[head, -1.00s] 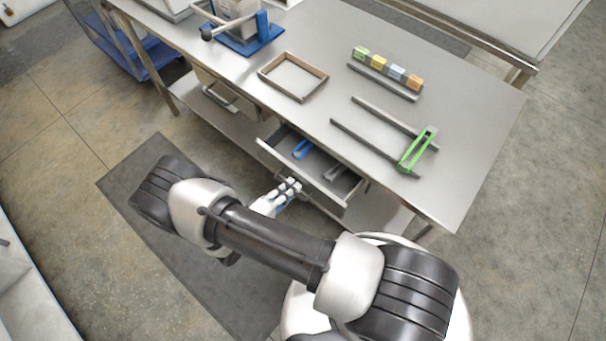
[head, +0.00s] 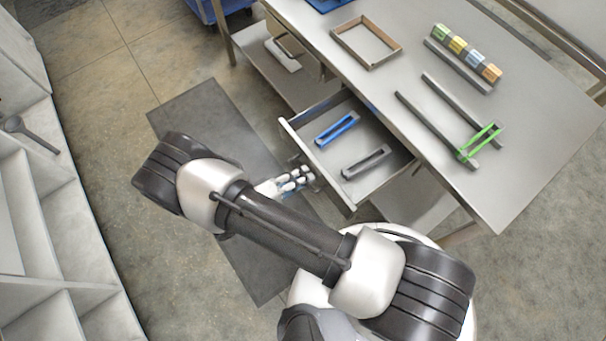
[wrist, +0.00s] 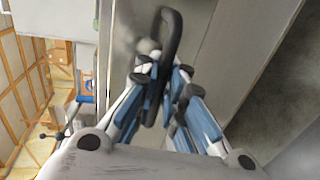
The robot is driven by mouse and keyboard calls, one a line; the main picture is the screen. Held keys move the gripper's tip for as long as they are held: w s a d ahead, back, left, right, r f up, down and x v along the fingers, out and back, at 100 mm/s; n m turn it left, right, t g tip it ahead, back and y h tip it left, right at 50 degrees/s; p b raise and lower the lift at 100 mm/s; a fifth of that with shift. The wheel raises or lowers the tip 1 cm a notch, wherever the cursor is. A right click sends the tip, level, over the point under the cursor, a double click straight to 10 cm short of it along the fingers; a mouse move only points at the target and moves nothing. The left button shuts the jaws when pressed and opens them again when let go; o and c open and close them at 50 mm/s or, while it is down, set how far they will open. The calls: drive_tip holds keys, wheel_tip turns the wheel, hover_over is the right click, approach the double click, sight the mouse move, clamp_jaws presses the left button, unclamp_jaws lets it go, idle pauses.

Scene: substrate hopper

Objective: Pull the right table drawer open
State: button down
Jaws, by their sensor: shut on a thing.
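The right table drawer (head: 351,196) stands well out from under the table in the head view. A blue open-frame piece (head: 337,130) and a grey one (head: 366,162) lie inside it. My gripper (head: 306,176) is at the drawer's front, low and to the left of it. In the wrist view my gripper (wrist: 165,95) is shut on the dark bar handle (wrist: 172,40), with its blue-padded fingers on either side of the bar. The handle is mostly hidden by my gripper in the head view.
The steel table (head: 510,205) carries a wooden frame (head: 366,42), a row of coloured blocks (head: 457,45) and two rails with a green band (head: 481,143). A second drawer (head: 283,48) is at the left. White shelving (head: 70,235) stands far left; a dark mat (head: 215,110) lies between.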

drive_tip(key=c, duration=1.7)
unclamp_jaws()
drive_tip(key=shift+a, duration=0.1)
drive_tip(key=v, duration=1.2)
drive_tip(key=shift+w+r, duration=0.1)
